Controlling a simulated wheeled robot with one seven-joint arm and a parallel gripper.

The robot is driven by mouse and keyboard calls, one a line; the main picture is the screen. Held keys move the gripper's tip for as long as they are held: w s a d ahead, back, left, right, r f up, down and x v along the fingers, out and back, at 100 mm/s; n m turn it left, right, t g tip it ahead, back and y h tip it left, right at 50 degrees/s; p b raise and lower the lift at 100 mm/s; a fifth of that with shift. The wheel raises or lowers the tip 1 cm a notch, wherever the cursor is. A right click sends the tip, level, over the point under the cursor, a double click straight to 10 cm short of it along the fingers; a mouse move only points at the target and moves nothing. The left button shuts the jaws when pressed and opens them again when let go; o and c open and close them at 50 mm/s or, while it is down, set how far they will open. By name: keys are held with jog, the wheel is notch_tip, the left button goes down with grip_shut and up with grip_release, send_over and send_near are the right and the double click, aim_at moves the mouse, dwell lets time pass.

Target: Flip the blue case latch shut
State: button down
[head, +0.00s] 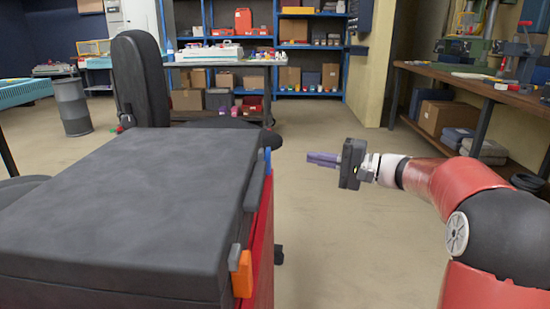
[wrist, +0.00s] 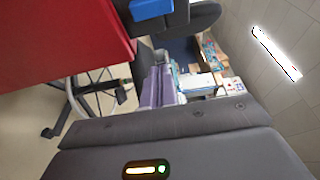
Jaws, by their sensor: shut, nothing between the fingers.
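The case has a large dark grey lid (head: 130,190) that lies closed over a red body (head: 265,245). The blue latch (head: 267,160) is on the far part of the case's right side. It also shows at the top of the wrist view (wrist: 151,8), partly cut off. I cannot tell its exact angle. An orange latch (head: 241,273) is on the same side, nearer to me. My gripper (head: 311,158) is to the right of the blue latch, apart from it, with its purple fingers pointing left. The fingers (wrist: 160,85) are shut and empty.
A black seat back (head: 140,80) stands behind the case. A spoked wheel (wrist: 95,90) shows below the case in the wrist view. A workbench (head: 480,85) is at the right, and blue shelves (head: 310,48) stand at the back. The floor right of the case is clear.

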jog(key=shift+a, duration=0.15)
jog(key=a, duration=0.9)
jog(key=shift+s+p, duration=0.3)
jog(key=shift+p, duration=0.15)
jog(key=shift+a, duration=0.1)
jog(key=s+b, duration=0.2)
jog(key=s, duration=0.1)
jog(key=shift+s+a+b, duration=0.1)
jog(key=shift+s+b, duration=0.05)
jog(key=shift+b, duration=0.25)
